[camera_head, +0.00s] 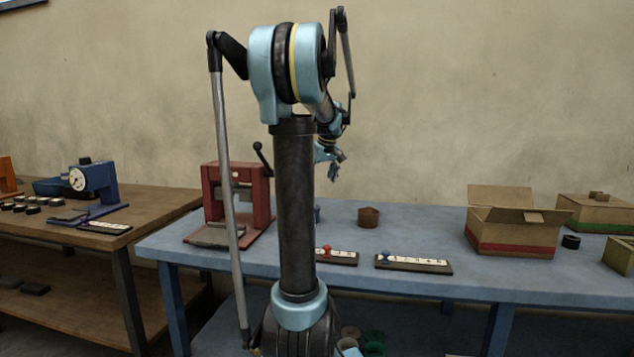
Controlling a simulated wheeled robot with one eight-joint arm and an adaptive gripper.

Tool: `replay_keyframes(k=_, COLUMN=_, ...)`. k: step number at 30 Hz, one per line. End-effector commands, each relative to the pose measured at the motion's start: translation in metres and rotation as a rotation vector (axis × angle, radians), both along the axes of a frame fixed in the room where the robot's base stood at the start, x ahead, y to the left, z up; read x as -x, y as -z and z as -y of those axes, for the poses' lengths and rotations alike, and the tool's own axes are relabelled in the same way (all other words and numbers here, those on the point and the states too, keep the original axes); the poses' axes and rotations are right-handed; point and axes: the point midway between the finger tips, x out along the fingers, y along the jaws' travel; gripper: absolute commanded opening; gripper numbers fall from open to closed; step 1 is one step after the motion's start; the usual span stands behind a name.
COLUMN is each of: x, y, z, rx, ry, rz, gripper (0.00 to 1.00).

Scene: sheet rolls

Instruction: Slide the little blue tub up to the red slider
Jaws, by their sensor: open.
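The little blue tub (317,214) stands on the blue table, mostly hidden behind my arm's dark column; only a sliver shows at its right edge. The red slider (327,248) sits on a dark-based numbered strip (345,257) near the table's front edge, with the strip's left end hidden by my column. The tub is farther back than the slider. My gripper (334,172) is open, small in the picture, and hangs in the air above the back of the table, apart from the tub.
A brown tub (369,217) stands right of the blue one. A second strip with a blue slider (386,253) lies to the right. A red press (237,200) stands at left, an open carton (512,228) at right. The blue table (430,225) is clear between brown tub and carton.

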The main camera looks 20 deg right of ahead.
Motion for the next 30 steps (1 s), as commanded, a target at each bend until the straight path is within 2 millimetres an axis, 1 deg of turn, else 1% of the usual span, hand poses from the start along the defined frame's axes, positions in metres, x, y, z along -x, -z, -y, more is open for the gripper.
replay_keyframes(k=6, x=-0.001, y=0.002, z=-0.001, rx=0.000, ry=0.000, rz=0.000, gripper=0.92)
replay_keyframes(k=11, x=-0.007, y=0.015, z=-0.001, rx=0.000, ry=-0.001, rz=0.000, gripper=0.92)
replay_keyframes(k=30, x=-0.045, y=0.109, z=-0.007, rx=0.001, ry=-0.001, rz=-0.001, gripper=0.92)
